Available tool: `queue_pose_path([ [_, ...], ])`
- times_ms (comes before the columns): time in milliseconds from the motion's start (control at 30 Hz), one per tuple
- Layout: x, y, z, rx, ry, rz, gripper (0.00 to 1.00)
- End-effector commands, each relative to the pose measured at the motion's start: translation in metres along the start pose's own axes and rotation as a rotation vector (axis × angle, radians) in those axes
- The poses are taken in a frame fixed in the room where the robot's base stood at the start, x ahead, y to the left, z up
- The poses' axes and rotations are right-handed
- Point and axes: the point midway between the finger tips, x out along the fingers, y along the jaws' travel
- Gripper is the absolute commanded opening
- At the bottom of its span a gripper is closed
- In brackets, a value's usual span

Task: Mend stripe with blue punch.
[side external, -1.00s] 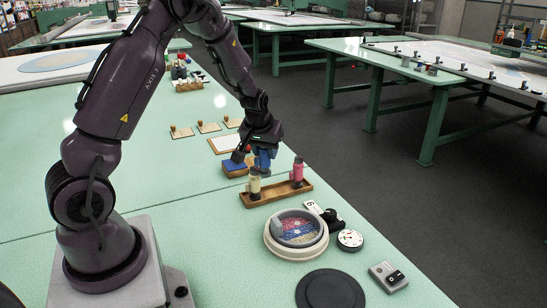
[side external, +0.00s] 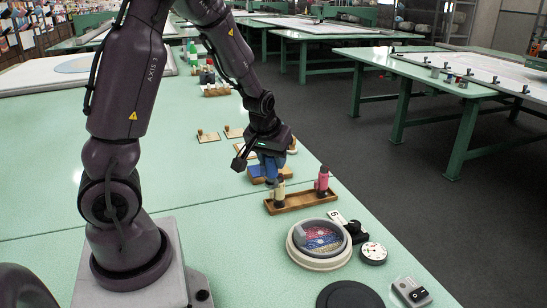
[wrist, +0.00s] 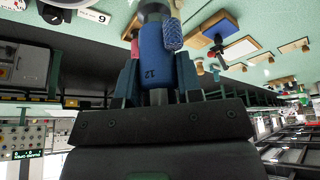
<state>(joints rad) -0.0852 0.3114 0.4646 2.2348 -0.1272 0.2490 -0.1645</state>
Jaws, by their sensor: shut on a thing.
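My gripper (side external: 269,154) is shut on the blue punch (wrist: 155,58), a dark blue cylinder marked 12, seen large between the fingers in the wrist view. In the side view the blue punch (side external: 270,169) hangs just beyond the wooden tray (side external: 300,201), partly behind the cream punch. I cannot tell how high its lower end is. The cream punch (side external: 279,190) and pink punch (side external: 322,183) stand upright in the tray. A round pale frame (side external: 297,249) nearer the camera holds pink, blue and pale speckled bands (side external: 320,239); damage in a stripe is too small to make out.
A wooden block with a blue top (side external: 255,171) sits just beyond the gripper. A round dial (side external: 373,253), a dark disc (side external: 349,296) and a switch box (side external: 410,292) lie around the frame. Open green table lies left of the frame.

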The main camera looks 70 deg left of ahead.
Motion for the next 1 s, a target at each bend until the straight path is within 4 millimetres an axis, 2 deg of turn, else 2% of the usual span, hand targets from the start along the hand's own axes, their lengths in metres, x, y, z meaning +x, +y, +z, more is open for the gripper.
queue_pose_path([
  [167, 0.002, 0.012, 0.005, 0.034, -0.001, 0.013, 0.14],
  [267, 0.011, 0.037, 0.015, 0.103, -0.003, 0.041, 0.14],
  [400, 0.026, 0.090, 0.031, 0.175, -0.002, 0.068, 0.14],
  [500, 0.034, 0.120, 0.039, 0.167, 0.000, 0.063, 0.14],
  [600, 0.039, 0.139, 0.041, 0.119, 0.004, 0.045, 0.14],
  [767, 0.039, 0.142, 0.034, 0.020, 0.003, 0.008, 0.14],
  [1000, 0.052, 0.140, 0.040, -0.001, 0.000, -0.002, 0.14],
])
